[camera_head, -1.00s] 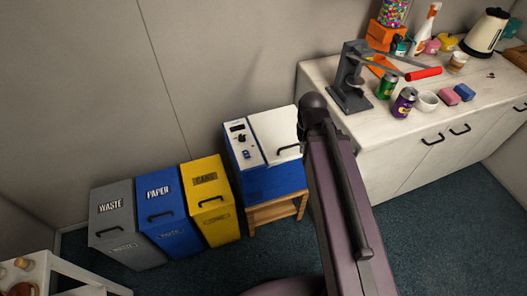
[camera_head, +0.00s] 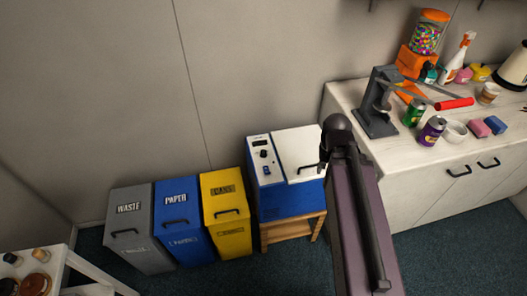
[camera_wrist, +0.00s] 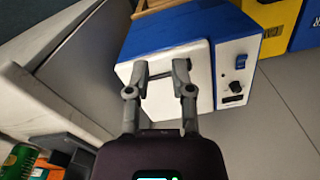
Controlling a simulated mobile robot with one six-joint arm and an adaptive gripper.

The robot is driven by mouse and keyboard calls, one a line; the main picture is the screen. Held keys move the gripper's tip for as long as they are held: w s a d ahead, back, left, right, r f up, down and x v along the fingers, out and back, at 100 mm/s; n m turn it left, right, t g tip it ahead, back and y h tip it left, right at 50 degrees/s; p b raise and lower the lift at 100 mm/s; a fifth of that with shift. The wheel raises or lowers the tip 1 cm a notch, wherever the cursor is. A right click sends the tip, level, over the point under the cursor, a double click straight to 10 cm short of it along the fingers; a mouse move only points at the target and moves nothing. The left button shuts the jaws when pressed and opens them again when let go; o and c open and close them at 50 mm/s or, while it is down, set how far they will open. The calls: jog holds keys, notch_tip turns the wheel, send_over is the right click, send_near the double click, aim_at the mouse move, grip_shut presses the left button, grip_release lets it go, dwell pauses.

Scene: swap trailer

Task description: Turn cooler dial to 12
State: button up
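The cooler is a blue box (camera_head: 288,203) with a white lid (camera_head: 294,148) and a white control panel along its left side. The panel carries a dark display (camera_head: 258,142), a black dial (camera_head: 263,154) and a blue switch (camera_head: 267,170). In the wrist view the panel is right of the lid, with the dial (camera_wrist: 235,87) between the blue switch (camera_wrist: 241,61) and the display (camera_wrist: 233,99). My gripper (camera_wrist: 160,72) is open over the lid, its fingers apart near the dark lid handle, left of the dial. The dial's setting is too small to read.
Grey (camera_head: 140,252), blue (camera_head: 183,240) and yellow (camera_head: 227,235) bins stand left of the cooler. A wooden stand (camera_head: 284,231) holds the cooler. A cluttered white counter (camera_head: 362,146) is at right. A white shelf (camera_head: 55,275) is at lower left. Floor in front is clear.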

jog(key=o, duration=0.3)
jog(key=shift+w+a+f, duration=0.1)
jog(key=shift+w+a, duration=0.25)
jog(key=shift+w, duration=0.35)
jog(key=shift+o, duration=0.3)
jog(key=w+a+f+n+b, duration=0.1)
jog(key=w+a+n, duration=0.3)
jog(key=w+a, duration=0.3)
jog(key=w, duration=0.2)
jog(key=shift+w, duration=0.3)
jog(key=n+b, duration=0.1)
jog(key=n, duration=0.5)
send_over(263, 152)
jog(key=shift+w+d+f, duration=0.1)
jog(key=shift+w+f, duration=0.05)
jog(key=shift+f, duration=0.4)
jog(key=shift+f, duration=0.1)
notch_tip(263, 152, down, 14)
jog(key=b, duration=1.4)
jog(key=shift+r, duration=0.2)
